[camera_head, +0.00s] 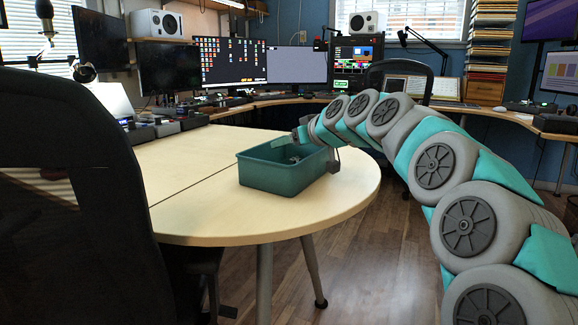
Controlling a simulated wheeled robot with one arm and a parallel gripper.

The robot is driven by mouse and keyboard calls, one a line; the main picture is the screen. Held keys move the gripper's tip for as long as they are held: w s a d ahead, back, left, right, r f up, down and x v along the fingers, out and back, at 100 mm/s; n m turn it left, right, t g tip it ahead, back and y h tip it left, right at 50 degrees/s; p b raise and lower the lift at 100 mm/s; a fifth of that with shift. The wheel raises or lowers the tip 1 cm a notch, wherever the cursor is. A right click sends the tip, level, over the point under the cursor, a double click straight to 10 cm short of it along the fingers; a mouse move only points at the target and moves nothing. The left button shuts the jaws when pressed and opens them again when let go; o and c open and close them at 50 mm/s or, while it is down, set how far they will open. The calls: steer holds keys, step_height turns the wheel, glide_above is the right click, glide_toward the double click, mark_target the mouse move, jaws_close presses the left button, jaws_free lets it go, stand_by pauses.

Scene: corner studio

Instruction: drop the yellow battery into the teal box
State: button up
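The teal box (280,178) stands open at the top on the pale round-ended table. My arm comes in from the right, and its end with my gripper (295,158) is over the box, reaching down at the box's opening. The gripper is small and partly lost against the arm and the box wall, so I cannot tell whether its fingers are open or shut. I see no yellow battery; the inside of the box is mostly hidden by its front wall and my arm.
The table (190,205) is bare to the left of and in front of the box. A black chair (80,200) stands close at the left. Another chair (405,75) stands behind my arm. Desks with monitors (232,62) line the back.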

steer(key=shift+d, duration=0.1)
steer(key=v, duration=0.7)
steer(key=shift+s, duration=0.25)
steer(key=shift+d+r, duration=0.1)
steer(key=shift+r, duration=0.05)
